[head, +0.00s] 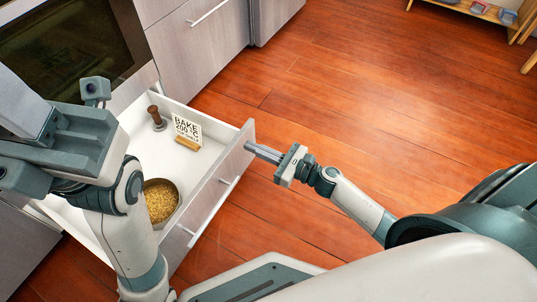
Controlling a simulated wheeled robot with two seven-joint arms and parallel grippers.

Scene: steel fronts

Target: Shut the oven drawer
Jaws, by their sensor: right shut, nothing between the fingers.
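The oven drawer (208,205) is pulled out below the oven (65,45), its white inside showing. Its grey front panel carries a pale bar handle (229,186). In it are a bowl of yellow grain (161,201), a "BAKE 200°C" card (187,131) on a wooden stand and a dark wooden-handled tool (156,117). My right gripper (249,148) is shut and empty, its tips close to the right end of the drawer front; I cannot tell whether they touch. My left arm (120,215) reaches over the drawer's left part and hides some of it. Its fingers are not visible.
Grey cabinet fronts (200,50) with a bar handle stand beyond the oven, closed. The wooden floor (370,110) to the right is clear. A low wooden shelf (485,12) with small items stands at the top right.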

